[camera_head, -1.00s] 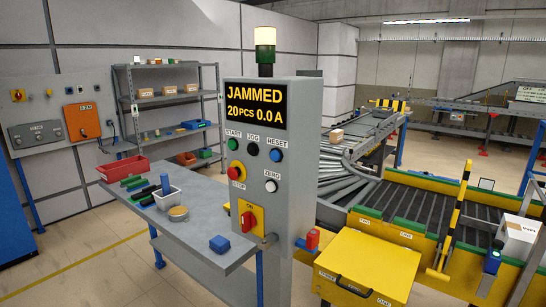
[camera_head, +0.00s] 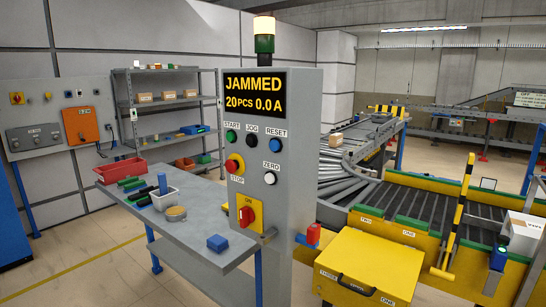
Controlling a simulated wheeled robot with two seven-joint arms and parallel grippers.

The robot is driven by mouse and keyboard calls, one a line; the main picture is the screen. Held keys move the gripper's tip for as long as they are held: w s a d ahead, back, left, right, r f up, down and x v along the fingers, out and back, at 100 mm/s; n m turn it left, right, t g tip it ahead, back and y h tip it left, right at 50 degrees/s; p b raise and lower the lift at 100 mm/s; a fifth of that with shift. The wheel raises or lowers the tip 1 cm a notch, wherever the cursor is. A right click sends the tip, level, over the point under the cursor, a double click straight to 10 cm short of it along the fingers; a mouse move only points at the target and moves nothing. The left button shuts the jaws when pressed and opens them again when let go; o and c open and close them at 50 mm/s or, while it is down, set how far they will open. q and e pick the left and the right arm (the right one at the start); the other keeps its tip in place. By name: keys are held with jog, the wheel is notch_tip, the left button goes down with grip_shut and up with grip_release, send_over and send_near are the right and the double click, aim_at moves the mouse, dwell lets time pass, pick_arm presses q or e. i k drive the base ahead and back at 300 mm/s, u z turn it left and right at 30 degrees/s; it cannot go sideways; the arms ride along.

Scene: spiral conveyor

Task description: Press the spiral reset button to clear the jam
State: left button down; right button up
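A grey control cabinet (camera_head: 285,212) stands in the middle of the head view. Its screen (camera_head: 254,95) reads JAMMED, 20 PCS, 0.0 A. The blue button (camera_head: 276,145) under the RESET label is at the right end of the upper button row. A green START button (camera_head: 231,136) and a black JOG button (camera_head: 252,140) sit left of it. Below are a red STOP button (camera_head: 232,165) and a white ZERO button (camera_head: 270,178). A red and yellow rotary switch (camera_head: 247,215) is lower down. A stack light (camera_head: 264,36) tops the cabinet. Neither gripper is in view.
A grey workbench (camera_head: 200,218) with a red bin (camera_head: 121,170) and a blue block (camera_head: 218,242) stands left of the cabinet. A yellow box (camera_head: 368,265) and the roller conveyor (camera_head: 410,209) lie to the right. A small carton (camera_head: 336,139) sits on the spiral part.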

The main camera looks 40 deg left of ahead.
aim_at(274, 146)
jog(key=z, duration=1.95)
jog(key=k, duration=1.1)
jog(key=u, duration=1.55)
jog(key=i, duration=0.5)
jog(key=z, duration=0.05)
